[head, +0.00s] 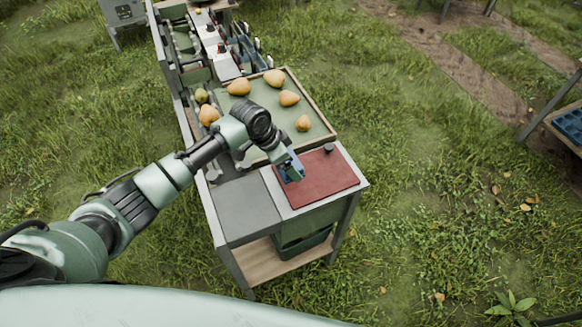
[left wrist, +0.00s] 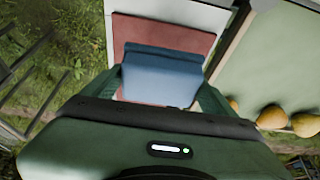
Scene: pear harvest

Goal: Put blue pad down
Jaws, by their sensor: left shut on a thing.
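The blue pad (head: 291,172) is held in my left gripper (head: 287,160), over the left part of a flat red mat (head: 326,180) on the table's near end. In the left wrist view the blue pad (left wrist: 160,78) sits between the two green fingers of my left gripper (left wrist: 163,92), which are shut on it. The red mat (left wrist: 165,32) shows behind and beside the pad there. I cannot tell whether the pad touches the mat. My right gripper is in neither view.
A green tray (head: 262,113) with several pears stands behind the red mat. A small dark knob (head: 329,148) is at the mat's back edge. A bare grey panel (head: 243,208) lies left of the mat. A dark bin (head: 303,243) sits below. Tools crowd the table's far end.

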